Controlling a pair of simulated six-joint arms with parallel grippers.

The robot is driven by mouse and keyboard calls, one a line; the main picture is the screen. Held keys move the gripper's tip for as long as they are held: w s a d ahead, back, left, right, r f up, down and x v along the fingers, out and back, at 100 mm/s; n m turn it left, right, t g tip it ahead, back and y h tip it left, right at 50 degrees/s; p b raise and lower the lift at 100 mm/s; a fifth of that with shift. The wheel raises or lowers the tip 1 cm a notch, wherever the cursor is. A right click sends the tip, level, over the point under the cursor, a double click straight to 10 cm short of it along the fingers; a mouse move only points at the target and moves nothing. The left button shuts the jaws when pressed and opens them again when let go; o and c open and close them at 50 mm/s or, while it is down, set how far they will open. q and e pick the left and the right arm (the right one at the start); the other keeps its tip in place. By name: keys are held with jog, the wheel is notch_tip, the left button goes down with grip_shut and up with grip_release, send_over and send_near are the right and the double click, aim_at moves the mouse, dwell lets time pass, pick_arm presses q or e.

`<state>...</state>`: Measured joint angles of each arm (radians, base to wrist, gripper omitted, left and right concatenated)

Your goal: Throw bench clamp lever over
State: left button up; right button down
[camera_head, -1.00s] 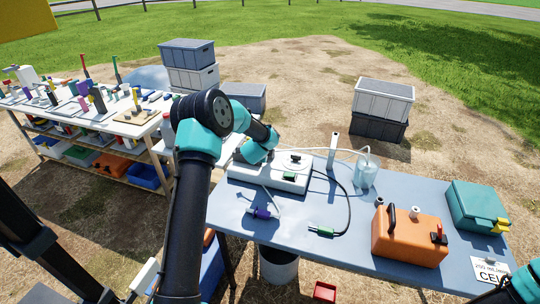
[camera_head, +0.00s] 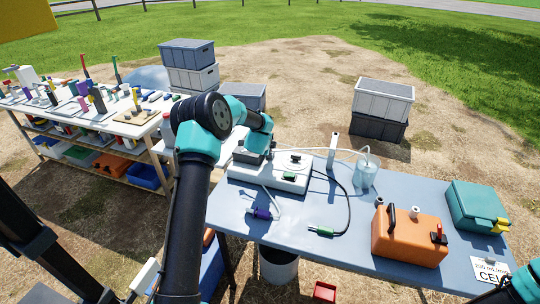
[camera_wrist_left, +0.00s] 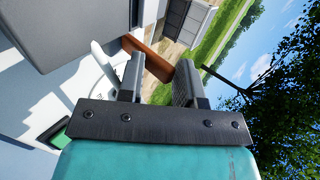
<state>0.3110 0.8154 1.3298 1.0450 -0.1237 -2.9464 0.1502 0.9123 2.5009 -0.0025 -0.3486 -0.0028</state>
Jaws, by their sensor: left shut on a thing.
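My left gripper (camera_head: 252,154) is at the left end of the white instrument (camera_head: 292,176), near the bench's back left edge. In the left wrist view both fingers of the left gripper (camera_wrist_left: 158,84) show, with a gap between them. A brown bar (camera_wrist_left: 149,58) shows across that gap and looks like the clamp lever, but its held part is not clear. In the head view the lever and clamp are hidden or too small to make out beside the gripper. Only a teal piece of my right arm shows at the bottom right corner; its fingers are out of view.
The grey-blue bench (camera_head: 345,250) carries a purple-ended tube (camera_head: 261,214), a green connector (camera_head: 321,231), a clear jar (camera_head: 365,174), an orange case (camera_head: 408,238) and a teal case (camera_head: 477,207). Its front middle is clear. A loaded side table (camera_head: 135,128) stands at the left.

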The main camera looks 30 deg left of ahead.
pick_arm(q)
jog(key=shift+w+r, duration=0.1)
jog(key=shift+w, duration=0.25)
dwell(0.3)
jog(key=o, duration=0.5)
jog(key=shift+d, duration=0.1)
jog(key=shift+s, duration=0.1)
jog(key=v, duration=1.7)
